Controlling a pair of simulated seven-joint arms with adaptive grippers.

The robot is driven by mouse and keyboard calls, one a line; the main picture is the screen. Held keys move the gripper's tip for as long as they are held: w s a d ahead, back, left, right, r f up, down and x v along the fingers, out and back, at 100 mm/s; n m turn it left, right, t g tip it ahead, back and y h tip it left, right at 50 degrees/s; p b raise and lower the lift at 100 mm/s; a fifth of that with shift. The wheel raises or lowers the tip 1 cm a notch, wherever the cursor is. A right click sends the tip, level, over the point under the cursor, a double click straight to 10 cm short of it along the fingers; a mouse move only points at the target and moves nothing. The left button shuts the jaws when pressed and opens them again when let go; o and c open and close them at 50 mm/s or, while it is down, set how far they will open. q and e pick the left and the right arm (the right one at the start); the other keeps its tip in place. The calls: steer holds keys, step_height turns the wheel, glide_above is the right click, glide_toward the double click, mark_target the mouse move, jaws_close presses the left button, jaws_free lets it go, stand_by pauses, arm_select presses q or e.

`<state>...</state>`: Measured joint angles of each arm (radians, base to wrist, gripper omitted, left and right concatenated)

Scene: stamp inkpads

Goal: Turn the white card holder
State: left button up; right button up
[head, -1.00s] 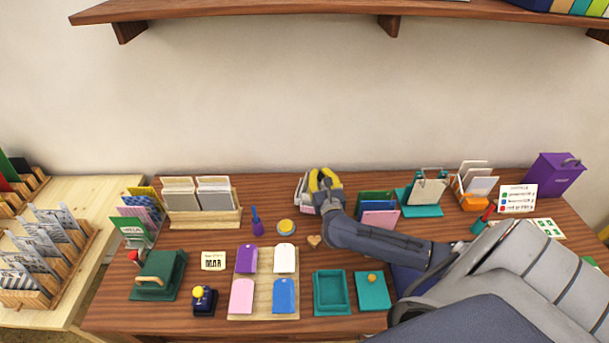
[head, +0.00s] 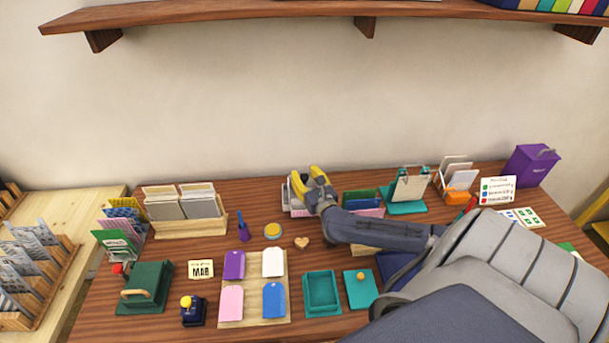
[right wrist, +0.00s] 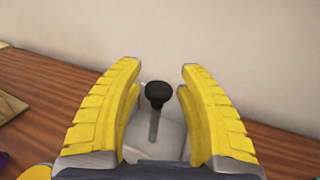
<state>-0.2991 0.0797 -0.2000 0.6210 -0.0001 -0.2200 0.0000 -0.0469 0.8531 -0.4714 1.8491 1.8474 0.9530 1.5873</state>
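The white card holder (head: 287,195) stands at the back middle of the table in the head view, mostly hidden behind my right gripper (head: 308,176). In the right wrist view, a black round knob (right wrist: 158,94) on a thin grey post rises from a pale grey-white base (right wrist: 165,135). The two yellow fingers of my right gripper (right wrist: 160,78) stand open on either side of the knob and post, with gaps on both sides. Whether this post belongs to the holder is not fully clear from the head view. My left gripper is not in view.
A card holder with blue and green cards (head: 362,199) stands close to the right, partly behind my right arm. A yellow-topped pad (head: 273,230) and a wooden heart (head: 302,243) lie in front. A wooden card rack (head: 190,228) stands left. The wall is close behind.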

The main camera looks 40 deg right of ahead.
steer(key=shift+o, duration=0.7)
steer(key=shift+f, duration=0.15)
steer(key=shift+s+a+f, duration=0.1)
steer(key=shift+s+a, duration=0.1)
steer(key=shift+s, duration=0.4)
steer(key=v, duration=1)
steer(key=shift+s, duration=0.4)
steer(key=shift+o, duration=0.2)
